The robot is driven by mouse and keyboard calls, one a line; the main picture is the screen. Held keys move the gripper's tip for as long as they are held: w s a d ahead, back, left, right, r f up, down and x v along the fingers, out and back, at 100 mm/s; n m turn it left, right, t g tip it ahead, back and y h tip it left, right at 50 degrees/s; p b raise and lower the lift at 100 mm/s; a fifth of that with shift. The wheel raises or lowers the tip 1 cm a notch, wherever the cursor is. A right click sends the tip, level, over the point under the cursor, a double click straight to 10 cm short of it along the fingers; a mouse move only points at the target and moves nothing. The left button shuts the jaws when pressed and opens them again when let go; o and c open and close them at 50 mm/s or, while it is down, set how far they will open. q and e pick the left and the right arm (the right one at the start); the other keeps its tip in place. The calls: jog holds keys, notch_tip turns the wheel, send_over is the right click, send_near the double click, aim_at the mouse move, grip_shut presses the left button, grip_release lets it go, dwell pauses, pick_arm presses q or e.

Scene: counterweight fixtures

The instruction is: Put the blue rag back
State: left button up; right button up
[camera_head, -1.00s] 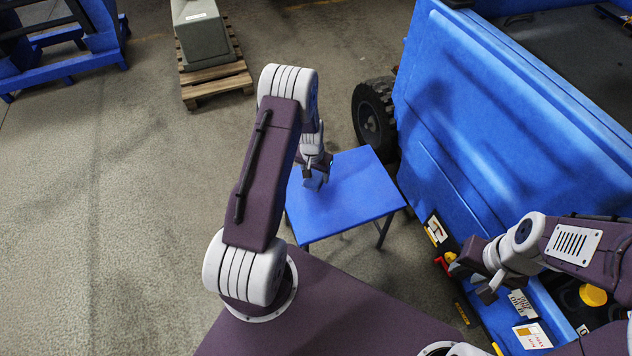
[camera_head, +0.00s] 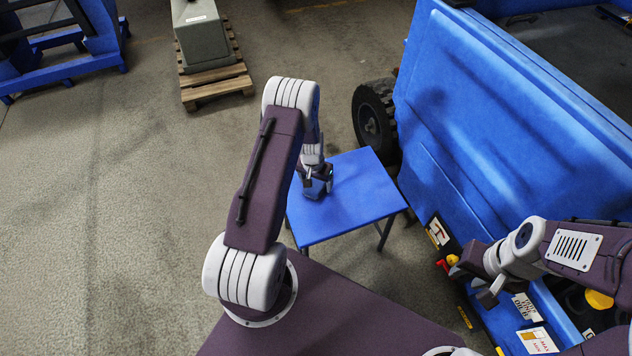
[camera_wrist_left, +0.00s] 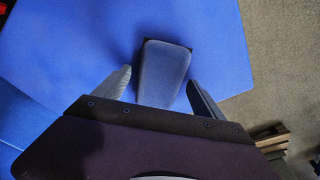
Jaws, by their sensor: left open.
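A smooth blue-grey, block-like thing (camera_wrist_left: 165,72), which I take to be the blue rag, lies between the fingers of my left gripper (camera_wrist_left: 158,88) in the left wrist view. The fingers are open, one on each side of it, with gaps showing. In the head view my left gripper (camera_head: 318,188) is low over the blue table (camera_head: 358,205), near its left edge, and largely hides the thing. My right gripper (camera_head: 474,285) is at the lower right, in front of the blue cart; its finger opening is unclear.
A large blue cart (camera_head: 500,130) with a black wheel (camera_head: 376,122) stands close to the table's right. Labelled items (camera_head: 535,338) lie at its lower tray. A grey weight (camera_head: 202,42) sits on a wooden pallet (camera_head: 218,88) behind.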

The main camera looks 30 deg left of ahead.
aim_at(314, 187)
pick_arm(q)
jog(key=shift+r, duration=0.1)
jog(key=s+d+r+p, duration=0.2)
jog(key=s+d+r, duration=0.1)
jog(key=r, duration=0.7)
jog(key=s+d+r+p, duration=0.2)
jog(key=s+r, duration=0.1)
jog(key=r, duration=0.6)
jog(key=s+d+r, duration=0.3)
jog(key=s, duration=0.3)
jog(key=s+d+r, duration=0.3)
jog(key=s+r, duration=0.1)
jog(key=s, duration=0.2)
notch_tip(314, 187, up, 18)
jog(key=p, duration=1.8)
jog(key=shift+m+g+p, duration=0.3)
jog(key=shift+m+p, duration=0.05)
jog(key=shift+m, duration=0.05)
jog(key=shift+s, duration=0.1)
